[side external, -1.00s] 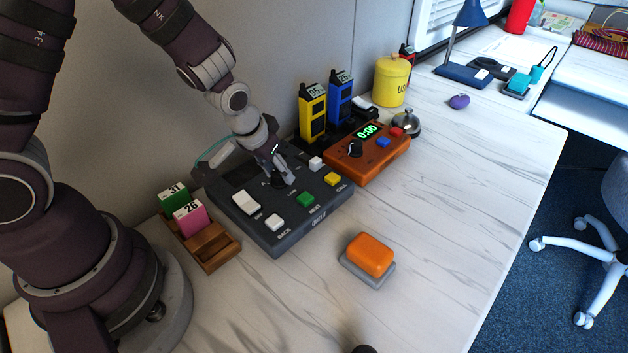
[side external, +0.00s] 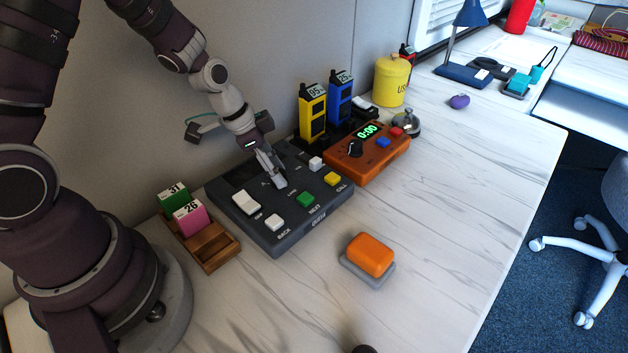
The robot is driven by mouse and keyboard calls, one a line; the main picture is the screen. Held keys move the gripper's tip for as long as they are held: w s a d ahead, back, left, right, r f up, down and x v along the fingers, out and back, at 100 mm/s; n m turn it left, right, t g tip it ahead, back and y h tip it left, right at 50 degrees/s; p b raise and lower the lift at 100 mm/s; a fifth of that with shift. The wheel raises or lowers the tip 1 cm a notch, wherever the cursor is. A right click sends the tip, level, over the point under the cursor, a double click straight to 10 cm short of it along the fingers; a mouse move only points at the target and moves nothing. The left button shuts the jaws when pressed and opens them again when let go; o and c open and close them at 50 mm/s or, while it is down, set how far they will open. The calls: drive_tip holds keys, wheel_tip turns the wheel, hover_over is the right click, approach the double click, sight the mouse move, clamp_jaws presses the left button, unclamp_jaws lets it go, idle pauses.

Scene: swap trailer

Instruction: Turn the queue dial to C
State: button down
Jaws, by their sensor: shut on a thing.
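The queue console (side external: 281,229) is a dark grey box with white, green and yellow buttons and printed labels, in the middle of the side view. My gripper (side external: 278,181) points down over the middle of the console's top. Its fingers are closed around the dial there. The dial is almost wholly hidden by the fingers, and its pointer cannot be read. The letters around the dial are too small or covered to tell.
An orange timer (side external: 366,159) reading 0:00 stands right of the console. A wooden rack (side external: 208,247) with green and pink number cards is at left. An orange block on a grey base (side external: 370,255) sits in front. Yellow and blue handsets (side external: 313,112) stand behind.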

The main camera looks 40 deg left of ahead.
drive_tip(key=shift+m+g, duration=0.3)
drive_tip(key=shift+m, duration=0.3)
drive_tip(key=c, duration=0.8)
unclamp_jaws()
drive_tip(key=v, duration=0.7)
drive_tip(key=shift+r, duration=0.2)
drive_tip(key=shift+s+a, duration=0.1)
drive_tip(key=shift+s, duration=0.05)
